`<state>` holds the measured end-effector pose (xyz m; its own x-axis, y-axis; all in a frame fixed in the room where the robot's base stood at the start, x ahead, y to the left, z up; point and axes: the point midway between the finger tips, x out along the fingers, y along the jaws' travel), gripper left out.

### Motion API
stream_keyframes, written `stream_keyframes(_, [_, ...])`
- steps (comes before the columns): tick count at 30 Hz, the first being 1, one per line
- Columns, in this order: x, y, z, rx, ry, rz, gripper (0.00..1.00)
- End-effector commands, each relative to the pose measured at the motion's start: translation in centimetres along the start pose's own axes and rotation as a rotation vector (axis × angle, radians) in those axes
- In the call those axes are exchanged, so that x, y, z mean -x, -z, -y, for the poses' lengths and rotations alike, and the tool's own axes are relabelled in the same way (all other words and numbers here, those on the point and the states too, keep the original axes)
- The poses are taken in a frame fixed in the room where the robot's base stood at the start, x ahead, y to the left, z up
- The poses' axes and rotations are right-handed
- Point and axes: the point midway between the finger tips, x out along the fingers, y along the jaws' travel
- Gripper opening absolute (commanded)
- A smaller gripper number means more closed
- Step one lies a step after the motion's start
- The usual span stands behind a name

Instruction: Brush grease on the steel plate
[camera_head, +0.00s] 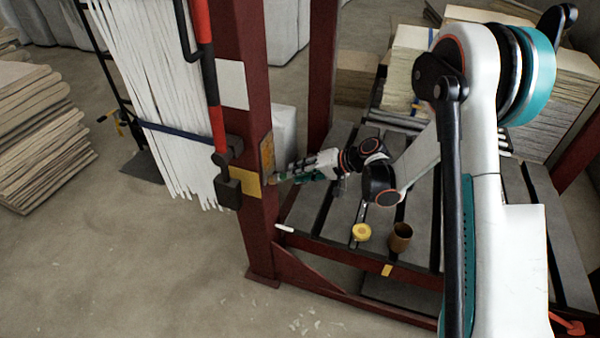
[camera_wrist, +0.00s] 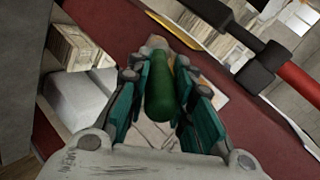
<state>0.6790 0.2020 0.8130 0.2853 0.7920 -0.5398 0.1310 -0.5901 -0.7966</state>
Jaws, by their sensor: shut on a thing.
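My gripper (camera_head: 292,177) is stretched out to the left, at the dark red post (camera_head: 258,225). In the wrist view, its teal fingers (camera_wrist: 166,78) are shut on a rounded green handle (camera_wrist: 159,92), seemingly the brush. The handle points away toward the post; its far end is mostly hidden. In the head view, a small tan tip (camera_head: 272,180) shows close to the post; I cannot tell whether it touches. The post carries an orange-brown plate (camera_head: 267,150), a yellow plate (camera_head: 248,185) and a pale plate (camera_head: 232,84). I cannot tell which is the steel plate.
A brown cup (camera_head: 400,238) and a yellow round tin (camera_head: 361,232) stand on the slatted grey bench (camera_head: 325,212). A red and black lever (camera_head: 212,90) and hanging white strips (camera_head: 150,80) are left of the post. Wood stacks (camera_head: 40,135) stand far left.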

Motion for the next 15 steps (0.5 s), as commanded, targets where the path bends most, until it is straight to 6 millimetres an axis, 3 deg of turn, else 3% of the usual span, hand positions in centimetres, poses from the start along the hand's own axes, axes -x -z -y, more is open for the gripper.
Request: stream_keyframes(15, [-0.57,0.15,0.35,0.000,0.000,0.000,0.00])
